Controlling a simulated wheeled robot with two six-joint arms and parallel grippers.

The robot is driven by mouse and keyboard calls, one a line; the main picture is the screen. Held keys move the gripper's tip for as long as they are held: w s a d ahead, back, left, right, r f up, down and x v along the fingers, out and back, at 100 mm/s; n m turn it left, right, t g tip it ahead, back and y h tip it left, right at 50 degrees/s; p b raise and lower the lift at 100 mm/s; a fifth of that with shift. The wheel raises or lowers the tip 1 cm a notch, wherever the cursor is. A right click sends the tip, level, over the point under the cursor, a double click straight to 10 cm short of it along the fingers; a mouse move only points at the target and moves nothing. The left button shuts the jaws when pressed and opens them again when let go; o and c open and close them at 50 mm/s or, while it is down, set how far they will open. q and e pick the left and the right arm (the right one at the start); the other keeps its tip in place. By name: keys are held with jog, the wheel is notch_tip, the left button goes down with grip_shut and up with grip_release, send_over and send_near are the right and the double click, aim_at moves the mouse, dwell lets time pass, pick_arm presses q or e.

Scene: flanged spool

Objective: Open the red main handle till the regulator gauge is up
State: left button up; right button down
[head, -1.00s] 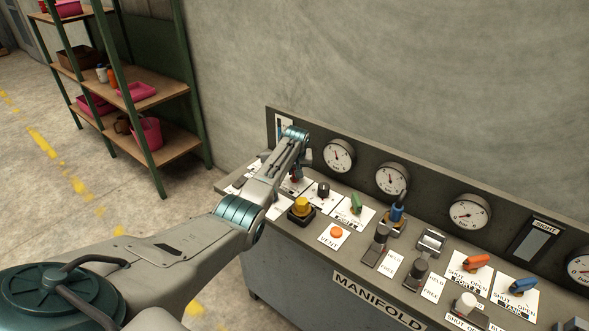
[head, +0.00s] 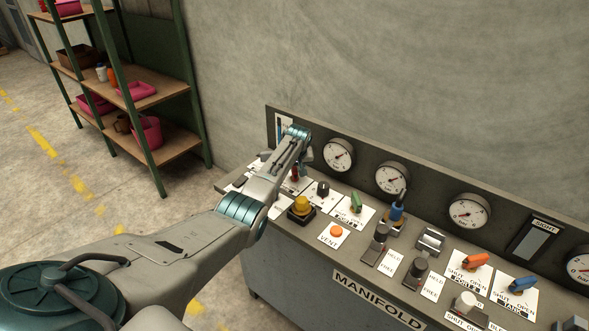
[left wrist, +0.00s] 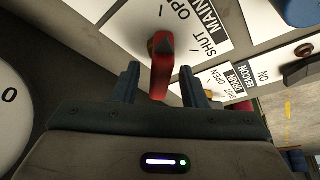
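The red main handle (left wrist: 160,68) lies between the two fingers of my left gripper (left wrist: 161,88) in the left wrist view. The fingers stand apart on either side of it, with narrow gaps visible. A white plate marked SHUT, OPEN and MAIN (left wrist: 195,30) is beside the handle. In the head view my left gripper (head: 299,168) is over the far left end of the panel, and a bit of the red handle (head: 295,173) shows beside it. Several round gauges, such as the leftmost one (head: 339,155), line the back plate; their names are too small to read. My right gripper is out of view.
The manifold panel (head: 330,262) carries a yellow knob (head: 301,205), an orange vent button (head: 336,231), a green handle (head: 356,202) and blue and orange handles to the right. A shelf rack (head: 150,90) stands at the left, apart from the panel.

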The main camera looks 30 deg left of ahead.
pick_arm(q)
jog(key=b+v, duration=0.1)
jog(key=v, duration=1)
jog(key=shift+b, duration=0.4)
jog(key=shift+f, duration=0.15)
